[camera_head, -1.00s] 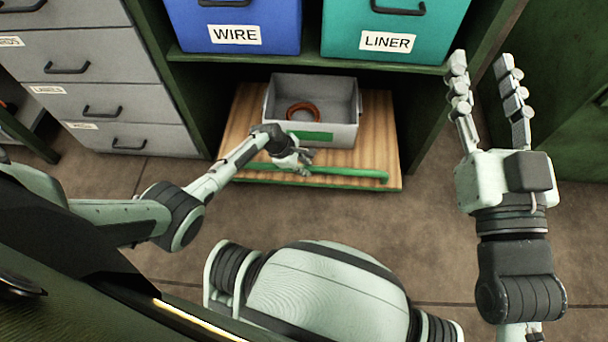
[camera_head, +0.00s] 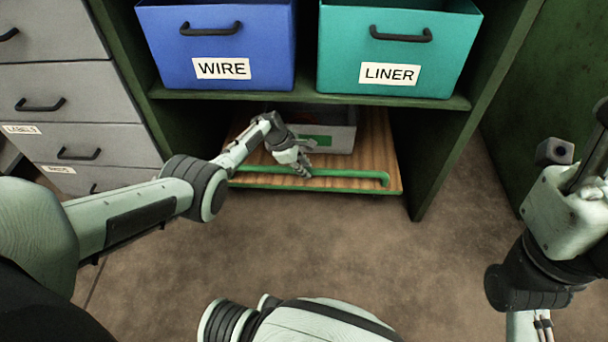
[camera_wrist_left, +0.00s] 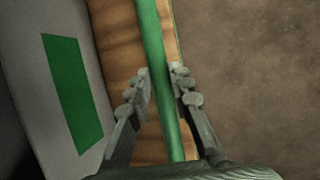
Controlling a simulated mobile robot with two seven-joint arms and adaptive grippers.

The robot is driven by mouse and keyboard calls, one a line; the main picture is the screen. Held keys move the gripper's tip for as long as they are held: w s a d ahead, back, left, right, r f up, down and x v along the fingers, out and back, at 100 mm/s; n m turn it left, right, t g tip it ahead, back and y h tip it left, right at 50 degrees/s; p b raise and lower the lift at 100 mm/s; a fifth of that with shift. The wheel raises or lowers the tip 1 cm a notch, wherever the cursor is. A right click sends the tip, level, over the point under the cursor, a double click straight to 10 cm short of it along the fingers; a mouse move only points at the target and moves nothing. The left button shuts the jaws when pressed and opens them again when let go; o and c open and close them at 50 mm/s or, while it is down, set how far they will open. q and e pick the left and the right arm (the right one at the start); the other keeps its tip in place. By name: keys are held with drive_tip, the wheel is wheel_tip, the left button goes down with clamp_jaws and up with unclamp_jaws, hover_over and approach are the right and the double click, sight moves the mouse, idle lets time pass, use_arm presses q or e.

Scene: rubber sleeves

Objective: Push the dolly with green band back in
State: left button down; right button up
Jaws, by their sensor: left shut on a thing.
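The dolly (camera_head: 375,172) is a wooden platform with a green bar handle (camera_head: 345,173) along its front edge. It sits under the lower shelf, its front part sticking out of the bay. A grey bin with a green band (camera_head: 316,140) stands on it, its back part hidden under the shelf. My left gripper (camera_head: 304,170) is shut on the green handle. In the left wrist view its fingers lie on either side of the handle (camera_wrist_left: 152,40). My right gripper (camera_head: 590,150) is raised at the right edge, partly out of frame; its fingertips are not clear.
A blue WIRE bin (camera_head: 220,40) and a teal LINER bin (camera_head: 400,45) sit on the shelf (camera_head: 300,97) above. Grey drawers (camera_head: 85,120) stand on the left, a green cabinet (camera_head: 540,60) on the right. The floor (camera_head: 400,260) before the dolly is clear.

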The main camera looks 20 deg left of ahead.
use_arm(q)
drive_tip(key=shift+w+a+r, duration=0.15)
drive_tip(key=shift+w, duration=0.15)
drive_tip(key=c, duration=1.4)
unclamp_jaws()
drive_tip(key=shift+o, duration=0.2)
drive_tip(key=shift+s, duration=0.1)
drive_tip(key=shift+s+a+r, duration=0.1)
drive_tip(key=shift+r, duration=0.15)
drive_tip(key=shift+v, duration=1.1)
drive_tip(key=s+a, duration=0.8)
drive_tip(key=a, duration=0.1)
